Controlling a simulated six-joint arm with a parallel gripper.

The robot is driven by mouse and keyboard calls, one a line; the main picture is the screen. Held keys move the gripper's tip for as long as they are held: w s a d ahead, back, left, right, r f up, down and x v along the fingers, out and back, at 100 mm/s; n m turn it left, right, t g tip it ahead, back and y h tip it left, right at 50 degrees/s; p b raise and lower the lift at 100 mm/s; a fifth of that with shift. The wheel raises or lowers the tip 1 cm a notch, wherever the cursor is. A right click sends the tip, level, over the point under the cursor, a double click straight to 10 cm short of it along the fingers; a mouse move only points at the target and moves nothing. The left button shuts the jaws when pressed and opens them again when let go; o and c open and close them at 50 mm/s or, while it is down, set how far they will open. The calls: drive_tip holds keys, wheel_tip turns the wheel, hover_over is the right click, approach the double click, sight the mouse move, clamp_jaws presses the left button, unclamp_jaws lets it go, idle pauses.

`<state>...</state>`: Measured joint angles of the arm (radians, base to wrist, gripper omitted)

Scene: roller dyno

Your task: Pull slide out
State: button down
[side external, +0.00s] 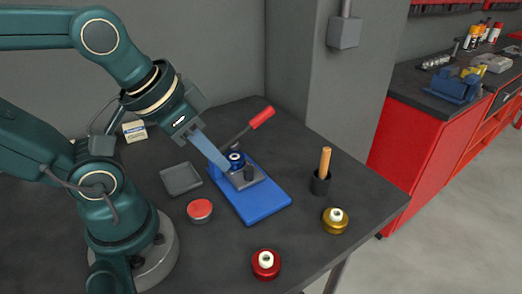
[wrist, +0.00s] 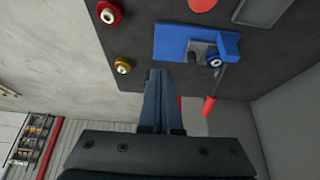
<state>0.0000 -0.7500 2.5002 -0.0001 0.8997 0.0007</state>
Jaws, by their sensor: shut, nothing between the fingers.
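The blue fixture (side external: 262,204) lies on the dark table, with a flat bare plate at its front right. A grey slide piece (side external: 258,180) sits on it, with a short dark post and a blue roller with a pale centre (side external: 237,157) beside it. A lever with a red handle (side external: 262,117) rises behind. In the wrist view the fixture (wrist: 172,42), grey slide piece (wrist: 201,47), roller (wrist: 214,62) and red handle (wrist: 208,105) also show. My gripper (side external: 241,167) is shut and empty, its long fingers covering part of the fixture; contact is unclear. In the wrist view its tips (wrist: 158,72) are together beside the plate.
A gold roller (side external: 335,220), a red roller (side external: 265,264) and a dark cup with a wooden handle (side external: 321,180) stand right and in front. A red-topped tin (side external: 199,210) and grey tray (side external: 181,178) lie left. The table's right edge is open.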

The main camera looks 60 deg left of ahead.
drive_tip(key=c, duration=0.7)
unclamp_jaws()
drive_tip(key=shift+r, duration=0.1)
drive_tip(key=shift+c, duration=0.2)
drive_tip(key=shift+o, duration=0.3)
drive_tip(key=shift+w+a+r+m, duration=0.2)
drive_tip(key=shift+w+r+m, duration=0.4)
drive_tip(key=shift+w, duration=0.4)
drive_tip(key=n+g, duration=0.1)
drive_tip(key=g, duration=0.4)
hover_over(248, 167)
drive_tip(key=f, duration=0.7)
drive_tip(key=shift+w+d+f, duration=0.15)
drive_tip(key=shift+d, duration=0.05)
drive_tip(key=shift+a+f+g, duration=0.1)
drive_tip(key=shift+f+g, duration=0.2)
drive_tip(key=shift+f, duration=2.5)
